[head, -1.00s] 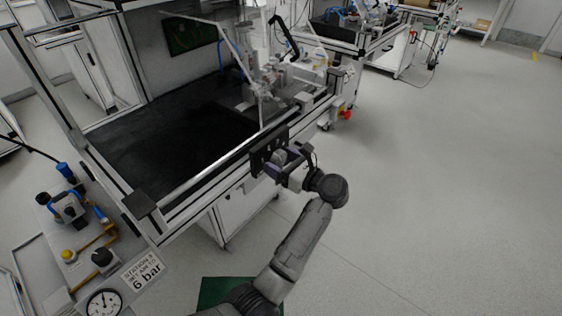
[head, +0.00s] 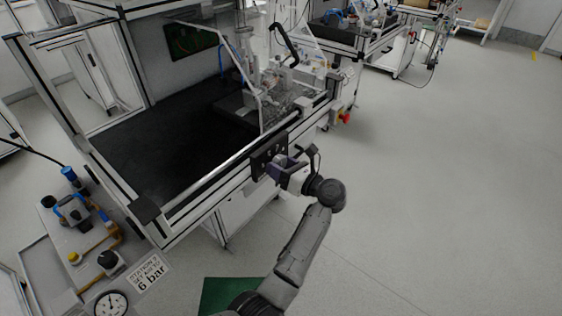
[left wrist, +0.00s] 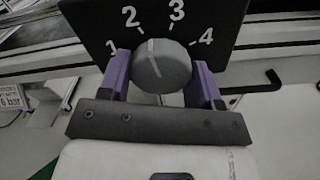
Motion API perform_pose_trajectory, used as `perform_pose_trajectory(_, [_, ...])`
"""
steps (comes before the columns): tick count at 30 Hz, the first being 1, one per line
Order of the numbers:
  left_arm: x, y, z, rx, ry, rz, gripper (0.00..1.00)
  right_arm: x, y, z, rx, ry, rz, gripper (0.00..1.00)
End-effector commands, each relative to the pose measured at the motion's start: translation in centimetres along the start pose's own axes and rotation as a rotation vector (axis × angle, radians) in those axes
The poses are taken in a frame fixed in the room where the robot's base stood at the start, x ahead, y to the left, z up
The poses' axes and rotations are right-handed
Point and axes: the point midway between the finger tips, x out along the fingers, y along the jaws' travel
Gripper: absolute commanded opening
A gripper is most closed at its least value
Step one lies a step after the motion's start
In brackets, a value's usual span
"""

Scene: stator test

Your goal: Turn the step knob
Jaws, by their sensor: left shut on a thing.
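The step knob (left wrist: 162,67) is a round grey knob on a black dial plate (left wrist: 93,22) marked 1 to 4. Its light pointer line is up and slightly left, close to the 2. In the left wrist view, the purple fingers of my left gripper (left wrist: 160,84) stand on either side of the knob, shut on it. In the head view, my left gripper (head: 279,170) is at the black plate (head: 262,160) on the front rail of the workstation; the knob itself is hidden there. My right gripper is not in view.
The workstation (head: 150,150) has a dark worktop, a metal frame and a clear guard. A side panel with a gauge (head: 111,303) and a "6 bar" sign (head: 149,274) is at lower left. A black hook-shaped handle (left wrist: 262,80) is right of the dial. Open floor lies to the right.

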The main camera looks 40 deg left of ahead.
Motion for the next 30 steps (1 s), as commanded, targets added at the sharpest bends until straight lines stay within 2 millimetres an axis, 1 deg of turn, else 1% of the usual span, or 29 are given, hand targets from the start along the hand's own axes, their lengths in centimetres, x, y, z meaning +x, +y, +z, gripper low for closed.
perform_pose_trajectory(1, [-0.1,0.2,0.5,0.044,0.003,-0.002,0.35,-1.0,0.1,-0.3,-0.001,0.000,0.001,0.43])
perform_pose_trajectory(3, [-0.1,0.2,0.5,0.105,0.003,-0.001,0.35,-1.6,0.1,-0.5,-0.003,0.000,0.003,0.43])
perform_pose_trajectory(15, [-0.1,0.3,0.4,0.399,0.001,0.000,0.35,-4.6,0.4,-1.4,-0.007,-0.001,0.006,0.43])
perform_pose_trajectory(21, [0.0,0.2,0.3,0.488,0.000,-0.001,0.35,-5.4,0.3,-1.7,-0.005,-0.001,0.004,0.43])
perform_pose_trajectory(30, [0.0,0.2,0.1,0.543,0.000,0.000,0.35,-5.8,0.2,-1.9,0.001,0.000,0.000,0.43])
